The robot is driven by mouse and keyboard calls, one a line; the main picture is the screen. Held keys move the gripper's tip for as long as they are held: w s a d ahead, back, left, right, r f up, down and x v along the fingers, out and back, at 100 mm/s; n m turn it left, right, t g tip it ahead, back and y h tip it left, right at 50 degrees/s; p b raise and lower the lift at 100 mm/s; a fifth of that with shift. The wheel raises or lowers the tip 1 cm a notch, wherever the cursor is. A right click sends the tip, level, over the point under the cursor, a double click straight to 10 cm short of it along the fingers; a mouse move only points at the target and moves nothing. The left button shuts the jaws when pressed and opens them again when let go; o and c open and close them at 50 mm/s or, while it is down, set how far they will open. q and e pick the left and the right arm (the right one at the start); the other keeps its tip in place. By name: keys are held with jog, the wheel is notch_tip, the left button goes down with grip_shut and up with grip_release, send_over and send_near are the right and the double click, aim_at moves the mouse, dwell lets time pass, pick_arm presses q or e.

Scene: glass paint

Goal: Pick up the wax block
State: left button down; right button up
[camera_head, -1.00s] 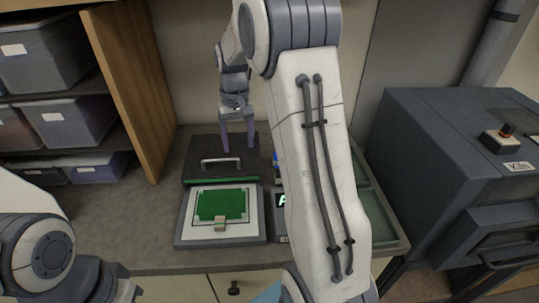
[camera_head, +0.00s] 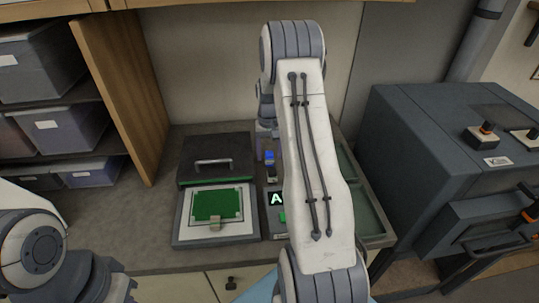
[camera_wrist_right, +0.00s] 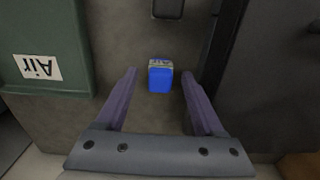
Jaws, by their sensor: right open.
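A small blue block (camera_head: 269,156), which looks like the wax block, stands on the counter just right of the black lidded press. In the right wrist view the blue block (camera_wrist_right: 160,79) has a pale patterned far edge and lies between my finger tips, with a gap on each side. My right gripper (camera_wrist_right: 159,72) is open and empty, pointing down at it. In the head view the right gripper (camera_head: 264,152) is partly hidden behind my own forearm. My left arm shows at the lower left, but its gripper is out of frame.
The press has a raised handle (camera_head: 213,162), and a framed green plate (camera_head: 218,206) lies in front. A lit "A" display (camera_head: 276,199) sits beside it. A large grey machine (camera_head: 440,150) stands at right.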

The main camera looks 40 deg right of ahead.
jog(key=shift+f, duration=0.9)
grip_shut()
jog(key=shift+w+r+b, duration=0.1)
jog(key=shift+r+b, duration=0.25)
jog(key=shift+r, duration=0.25)
notch_tip(320, 180, up, 3)
jog(key=shift+b, duration=0.85)
jog(key=s+r+b, duration=0.1)
jog(key=s+r, duration=0.2)
jog(key=s, duration=0.3)
jog(key=s+a+r+b, duration=0.1)
jog(key=s+r+b, duration=0.1)
jog(key=s+r, duration=0.2)
jog(key=shift+s+a, duration=0.3)
jog(key=shift+s, duration=0.55)
